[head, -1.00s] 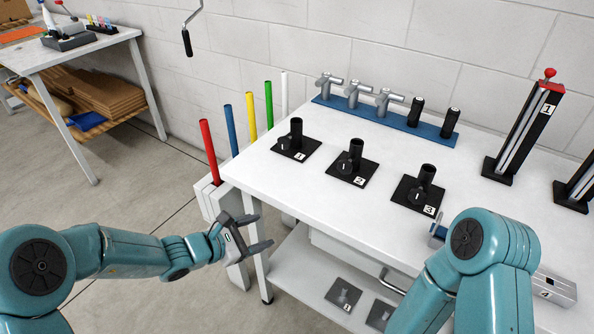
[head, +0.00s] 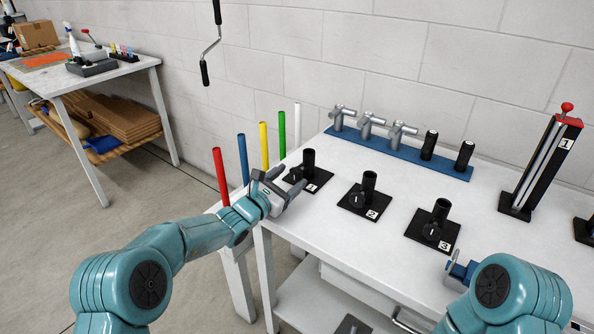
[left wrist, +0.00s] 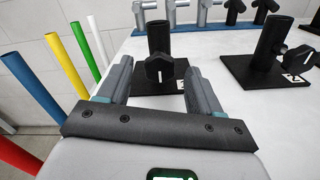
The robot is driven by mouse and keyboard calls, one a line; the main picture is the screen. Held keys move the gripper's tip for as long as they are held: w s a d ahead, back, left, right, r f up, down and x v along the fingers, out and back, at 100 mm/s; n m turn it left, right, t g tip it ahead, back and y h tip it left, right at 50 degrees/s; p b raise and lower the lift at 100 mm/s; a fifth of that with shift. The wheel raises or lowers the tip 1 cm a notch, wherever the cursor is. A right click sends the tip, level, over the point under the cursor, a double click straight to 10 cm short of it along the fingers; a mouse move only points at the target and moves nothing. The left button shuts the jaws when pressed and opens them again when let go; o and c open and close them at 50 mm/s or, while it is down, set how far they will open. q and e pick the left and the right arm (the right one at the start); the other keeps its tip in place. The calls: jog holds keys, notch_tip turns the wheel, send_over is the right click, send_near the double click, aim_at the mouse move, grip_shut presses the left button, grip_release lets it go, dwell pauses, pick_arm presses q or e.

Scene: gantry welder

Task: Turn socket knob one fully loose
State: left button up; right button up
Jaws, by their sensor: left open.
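Socket one is a black upright tube on a black base plate (head: 319,183) marked 1, near the table's left edge.
Socket two (head: 366,198) and socket three (head: 435,230) stand to the right on the white table (head: 335,228). A blue rack (head: 400,152) with grey T-handles and black grips lies behind. Coloured rods (head: 243,158) stand at the left edge. A crank (head: 210,50) hangs above.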

aim_at(294, 174)
pick_arm(q)
jog(key=shift+x, duration=1.95)
jog(key=c, duration=1.1)
